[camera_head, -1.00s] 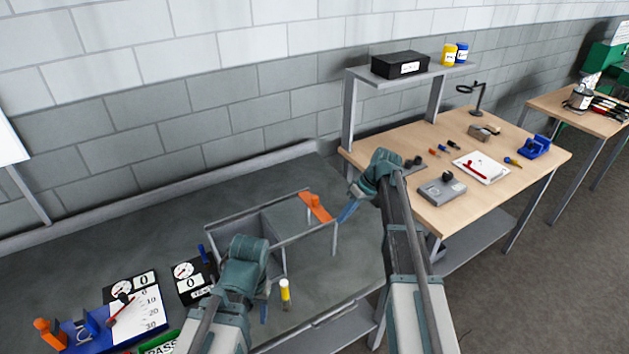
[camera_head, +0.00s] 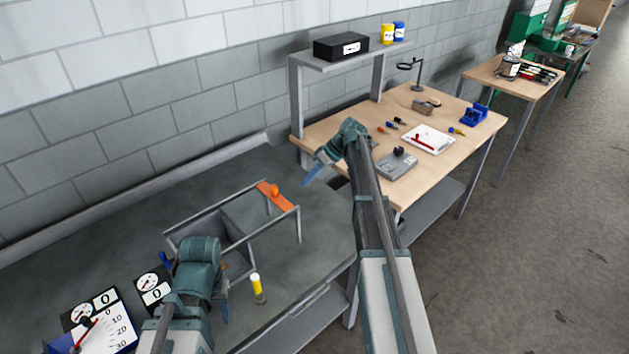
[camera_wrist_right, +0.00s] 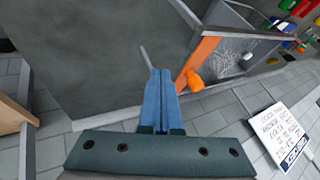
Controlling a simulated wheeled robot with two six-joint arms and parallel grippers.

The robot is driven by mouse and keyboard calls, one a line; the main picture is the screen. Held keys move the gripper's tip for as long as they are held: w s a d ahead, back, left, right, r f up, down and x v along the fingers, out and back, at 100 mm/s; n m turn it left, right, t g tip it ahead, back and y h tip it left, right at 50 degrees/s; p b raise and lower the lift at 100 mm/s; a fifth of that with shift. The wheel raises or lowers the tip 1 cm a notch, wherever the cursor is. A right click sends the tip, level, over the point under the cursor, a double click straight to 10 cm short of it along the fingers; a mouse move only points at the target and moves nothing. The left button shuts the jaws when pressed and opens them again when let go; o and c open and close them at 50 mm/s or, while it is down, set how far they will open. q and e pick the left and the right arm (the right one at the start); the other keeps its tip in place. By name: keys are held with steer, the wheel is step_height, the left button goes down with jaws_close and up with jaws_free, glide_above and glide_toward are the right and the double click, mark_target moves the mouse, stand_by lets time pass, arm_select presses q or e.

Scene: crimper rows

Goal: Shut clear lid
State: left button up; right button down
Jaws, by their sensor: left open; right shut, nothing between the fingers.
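A grey box (camera_head: 174,240) stands on the dark bench. Two thin rails run right from it to an orange crossbar (camera_head: 279,202) with an orange knob, held on thin legs. The clear lid itself is hard to see; the bar and knob look like its handle. In the right wrist view the orange bar (camera_wrist_right: 202,57) lies right of my fingers. My right gripper (camera_head: 308,181) is shut and empty, above and right of the bar, apart from it. My left gripper (camera_head: 225,312) is open, pointing down at the box's front, left of a yellow-capped bottle.
Dial gauges and a scale board (camera_head: 105,325) lie at left. A wooden table (camera_head: 330,140) with tools and a grey device (camera_head: 392,164) adjoins at right. The bench behind the box is clear.

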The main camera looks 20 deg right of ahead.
mark_target(240, 225)
arm_select(q)
step_height(240, 225, down, 3)
steer(key=shift+r+b, duration=0.2)
steer(key=shift+b, duration=0.55)
arm_select(e)
steer(key=a+f, duration=0.2)
steer(key=a, duration=0.3)
steer(key=shift+s+a+f, duration=0.3)
steer(key=shift+s+a, duration=0.05)
steer(key=shift+s, duration=0.05)
steer(key=s+a, duration=0.2)
steer(key=a, duration=0.3)
steer(key=s+a, duration=0.2)
steer(key=a, duration=0.4)
steer(key=s+a, duration=0.2)
steer(key=a, duration=0.3)
steer(key=shift+a, duration=0.25)
arm_select(q)
steer(key=shift+d, duration=0.15)
arm_select(e)
steer(key=shift+s+a, duration=0.15)
steer(key=shift+a, duration=0.15)
